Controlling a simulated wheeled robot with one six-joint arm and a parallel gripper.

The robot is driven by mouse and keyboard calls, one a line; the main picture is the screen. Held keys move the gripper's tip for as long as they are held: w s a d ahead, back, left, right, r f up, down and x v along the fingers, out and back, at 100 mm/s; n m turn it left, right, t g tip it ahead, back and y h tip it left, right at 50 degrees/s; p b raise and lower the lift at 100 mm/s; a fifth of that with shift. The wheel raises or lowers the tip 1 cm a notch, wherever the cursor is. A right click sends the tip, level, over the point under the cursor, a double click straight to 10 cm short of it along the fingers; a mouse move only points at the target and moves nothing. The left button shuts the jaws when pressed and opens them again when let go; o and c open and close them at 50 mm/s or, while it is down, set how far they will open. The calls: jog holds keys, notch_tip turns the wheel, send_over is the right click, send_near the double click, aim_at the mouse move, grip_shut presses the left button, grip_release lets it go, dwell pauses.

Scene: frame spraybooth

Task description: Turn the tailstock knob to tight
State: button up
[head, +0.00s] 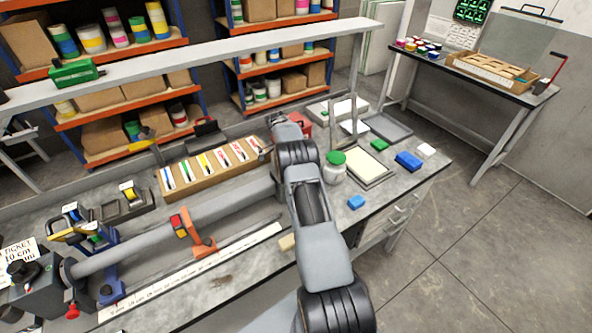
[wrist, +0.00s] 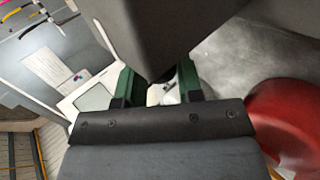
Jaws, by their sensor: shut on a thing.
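In the wrist view, the two green-padded fingers of my gripper (wrist: 160,88) stand upright above its dark palm. They are shut on the tailstock knob, which is mostly hidden between them. A dark grey block (wrist: 185,30), seemingly the tailstock body, covers the top middle of that view and hides the fingertips. In the head view, my arm covers the right end of the long grey shaft (head: 225,205), so the tailstock and its knob cannot be made out there. How far the knob is turned does not show.
A large red round thing (wrist: 290,125) is close on the right in the wrist view. An orange bracket (head: 190,232) sits by the shaft.

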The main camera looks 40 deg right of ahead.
jog(key=o, duration=0.9)
jog(key=shift+r, duration=0.5)
notch_tip(320, 180, up, 2)
jog(key=shift+s+r+b, duration=0.1)
jog(key=shift+r+b, duration=0.15)
jog(key=shift+b, duration=0.35)
jog(key=s+a+r+b, duration=0.5)
jog(key=s+r, duration=0.4)
jog(key=s, duration=0.3)
jog(key=shift+s+a+r, duration=0.25)
jog(key=shift+a, duration=0.25)
